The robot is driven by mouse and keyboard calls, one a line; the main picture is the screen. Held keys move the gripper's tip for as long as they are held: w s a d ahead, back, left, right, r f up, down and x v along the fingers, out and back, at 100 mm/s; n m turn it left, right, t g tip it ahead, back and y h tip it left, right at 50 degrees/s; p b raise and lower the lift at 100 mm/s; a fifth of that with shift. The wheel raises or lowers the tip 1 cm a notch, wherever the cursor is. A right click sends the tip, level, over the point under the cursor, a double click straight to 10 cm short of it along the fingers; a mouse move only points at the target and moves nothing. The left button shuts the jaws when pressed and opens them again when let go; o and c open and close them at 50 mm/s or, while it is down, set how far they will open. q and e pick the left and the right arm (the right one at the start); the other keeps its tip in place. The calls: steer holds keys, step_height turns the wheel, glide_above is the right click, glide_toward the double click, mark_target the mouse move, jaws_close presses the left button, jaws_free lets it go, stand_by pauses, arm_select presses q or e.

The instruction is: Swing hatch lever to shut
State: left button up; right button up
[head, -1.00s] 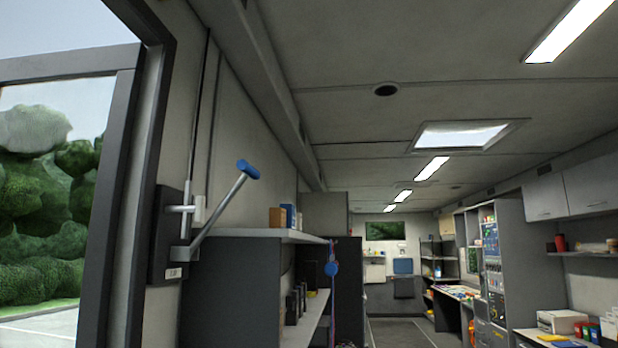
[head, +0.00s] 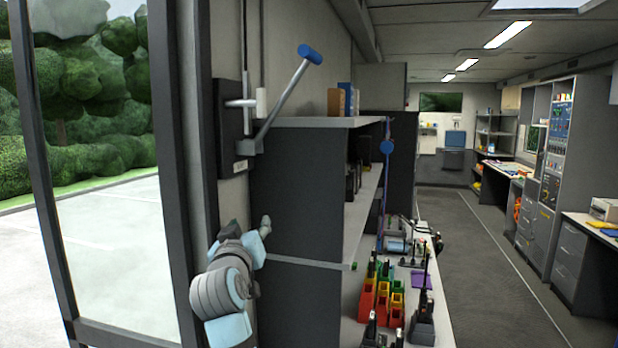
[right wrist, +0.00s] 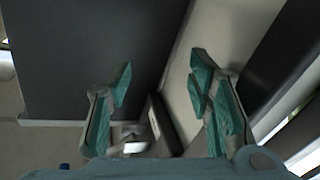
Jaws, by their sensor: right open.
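The hatch lever is a grey rod with a blue grip (head: 310,53). It slants up and to the right from a pivot on a dark mounting plate (head: 231,125) on the wall beside the hatch frame. My right gripper (head: 249,228) is below the plate and apart from the lever, pointing up. The right wrist view shows its teal fingers (right wrist: 165,72) spread with nothing held between them. Part of the dark plate with a pale label (right wrist: 155,124) and a grey metal piece (right wrist: 130,138) show low between the fingers there. My left gripper is out of view.
A dark shelf unit (head: 295,185) stands just right of the lever, with boxes (head: 345,98) on top. The glazed hatch frame (head: 180,150) is at left. Radios and coloured bins (head: 385,295) fill the low counter. The aisle floor (head: 470,260) is clear.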

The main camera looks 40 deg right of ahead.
steer(key=s+r+m+h, duration=0.3)
steer(key=s+r, duration=0.1)
steer(key=r, duration=1)
steer(key=m+g+h, duration=0.2)
steer(key=m+h, duration=0.2)
glide_toward(309, 56)
steer(key=shift+h, duration=0.3)
steer(key=p+x, duration=0.2)
steer(key=x, duration=0.2)
steer(key=w+p+x, duration=0.1)
steer(key=p+x, duration=0.1)
steer(key=x, duration=0.3)
steer(key=f+p+x, duration=0.1)
steer(key=p+x, duration=0.2)
steer(key=x, duration=0.2)
steer(key=shift+w+a+r, duration=0.1)
steer(key=shift+w+r, duration=0.05)
steer(key=shift+w, duration=0.1)
steer(key=shift+w, duration=0.1)
steer(key=shift+c, duration=0.6)
jaws_close()
